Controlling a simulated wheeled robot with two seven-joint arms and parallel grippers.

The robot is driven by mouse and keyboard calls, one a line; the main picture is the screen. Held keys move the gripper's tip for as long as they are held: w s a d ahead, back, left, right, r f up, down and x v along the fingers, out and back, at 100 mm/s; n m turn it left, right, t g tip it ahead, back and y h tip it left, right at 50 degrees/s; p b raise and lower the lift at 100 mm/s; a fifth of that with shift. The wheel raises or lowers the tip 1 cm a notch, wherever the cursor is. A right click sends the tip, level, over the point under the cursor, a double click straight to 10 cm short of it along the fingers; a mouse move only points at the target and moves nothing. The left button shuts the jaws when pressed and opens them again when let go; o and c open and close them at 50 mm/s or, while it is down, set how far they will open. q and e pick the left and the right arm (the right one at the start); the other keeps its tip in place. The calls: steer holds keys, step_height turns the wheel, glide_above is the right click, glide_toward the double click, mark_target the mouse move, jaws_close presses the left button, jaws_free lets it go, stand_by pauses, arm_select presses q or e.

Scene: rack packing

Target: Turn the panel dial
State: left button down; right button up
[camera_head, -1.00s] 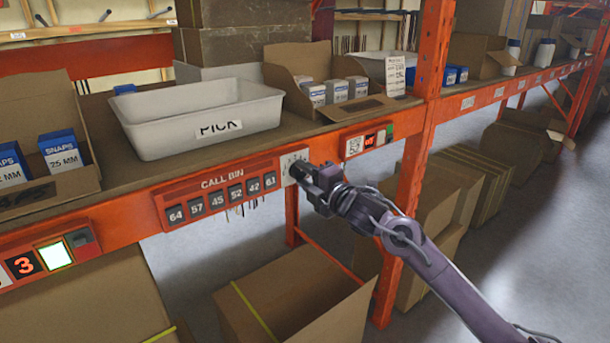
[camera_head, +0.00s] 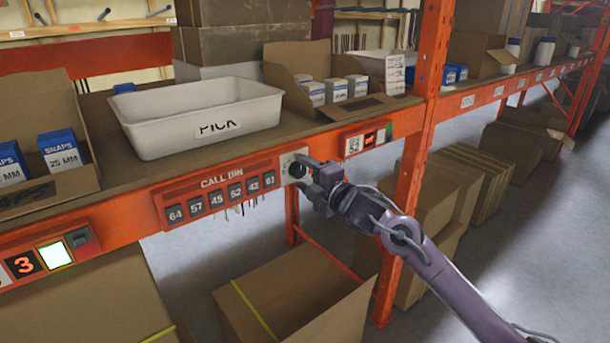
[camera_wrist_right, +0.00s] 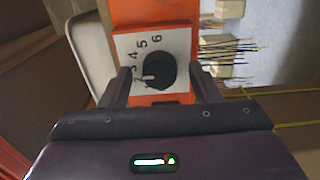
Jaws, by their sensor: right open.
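The panel dial (camera_head: 297,170) is a round black knob on a white plate at the right end of the red CALL BIN panel (camera_head: 222,185). In the right wrist view, the dial (camera_wrist_right: 160,68) has printed numbers, with 3, 4, 5 and 6 readable. A white mark on the knob points to the left, toward the low numbers; the exact number is unclear. My right gripper (camera_head: 304,174) is open and empty in front of the dial. In the wrist view its fingers stand on either side of the knob, apart from it. My left gripper is out of view.
The panel is on the orange shelf beam, with number tiles (camera_head: 220,199) left of the dial. A white PICK tray (camera_head: 150,145) sits above. An orange upright (camera_head: 412,160) stands right of my gripper. A cardboard box (camera_head: 320,320) is below.

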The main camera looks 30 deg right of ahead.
steer(key=shift+s+f, duration=0.15)
steer(key=shift+s, duration=0.2)
steer(key=s+b, duration=0.3)
steer(key=s, duration=0.4)
steer(key=shift+d, duration=0.25)
